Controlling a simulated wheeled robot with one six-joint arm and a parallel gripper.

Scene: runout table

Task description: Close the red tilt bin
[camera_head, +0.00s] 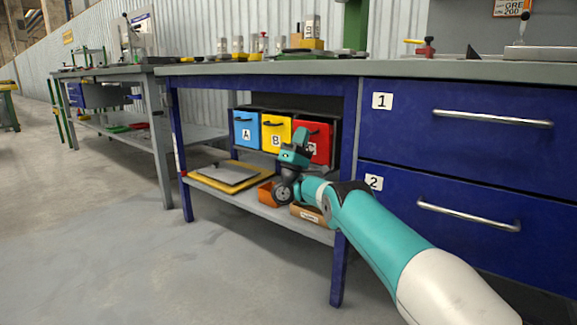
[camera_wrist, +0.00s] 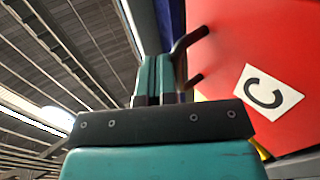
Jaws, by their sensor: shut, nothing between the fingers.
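The red tilt bin (camera_head: 322,142) is the rightmost of three bins under the bench, partly hidden behind my gripper. In the wrist view its red front (camera_wrist: 240,55) fills the upper right, with a white label C and a dark bar handle (camera_wrist: 190,52) at its left edge. The head view does not show clearly how far it is tilted. My gripper (camera_head: 302,138) is in front of the red bin. In the wrist view its teal fingers (camera_wrist: 156,78) are together, with nothing between them, just left of the handle. I cannot tell whether they touch it.
The blue bin A (camera_head: 246,128) and the yellow bin B (camera_head: 276,133) stand left of the red one. The benchtop (camera_head: 300,68) is above. Blue drawers (camera_head: 460,118) are at right.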

